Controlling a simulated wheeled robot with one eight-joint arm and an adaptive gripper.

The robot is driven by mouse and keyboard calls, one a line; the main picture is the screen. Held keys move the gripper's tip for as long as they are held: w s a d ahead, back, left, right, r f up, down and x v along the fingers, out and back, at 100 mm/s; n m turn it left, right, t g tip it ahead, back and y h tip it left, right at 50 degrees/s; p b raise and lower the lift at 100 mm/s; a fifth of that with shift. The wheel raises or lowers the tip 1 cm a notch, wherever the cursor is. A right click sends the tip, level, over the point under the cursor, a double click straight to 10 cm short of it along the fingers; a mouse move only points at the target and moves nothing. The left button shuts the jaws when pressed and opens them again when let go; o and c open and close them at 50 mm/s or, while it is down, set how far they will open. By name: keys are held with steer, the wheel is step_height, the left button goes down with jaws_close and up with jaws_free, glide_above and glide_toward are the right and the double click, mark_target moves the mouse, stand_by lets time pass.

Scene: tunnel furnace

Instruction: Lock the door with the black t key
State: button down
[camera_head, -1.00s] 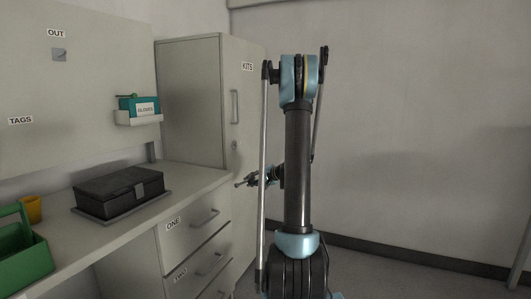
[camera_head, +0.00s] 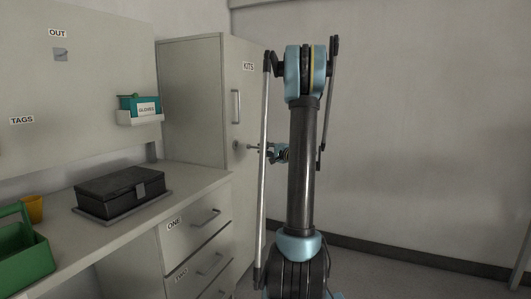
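The tall grey cabinet labelled KITS has a narrow front door (camera_head: 245,130), which looks shut. The door has a vertical handle (camera_head: 236,107) and, below it, a small round lock (camera_head: 236,146). My gripper (camera_head: 251,147) is at lock height, just right of the lock and pointing left toward it. It is small and partly behind my arm's rod, so I cannot tell whether its fingers are open or shut. A black T key cannot be made out; any key at the fingertips or in the lock is too small to tell.
A counter with drawers (camera_head: 196,240) stands left of the cabinet. A glove box (camera_head: 140,106) hangs on the wall. The floor at right is clear.

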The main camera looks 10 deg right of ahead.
mark_target(252, 147)
steer(key=shift+w+a, duration=0.7)
steer(key=shift+a, duration=0.2)
steer(key=shift+w+a, duration=0.65)
steer(key=shift+a, duration=0.25)
steer(key=shift+a, duration=0.35)
steer(key=shift+w+a, duration=0.6)
steer(key=shift+a, duration=0.2)
stand_by(1.3)
steer(key=shift+r+m+g+h, duration=0.1)
steer(key=shift+m+g+h, duration=0.35)
steer(key=shift+m, duration=1.35)
steer(key=shift+g, duration=0.25)
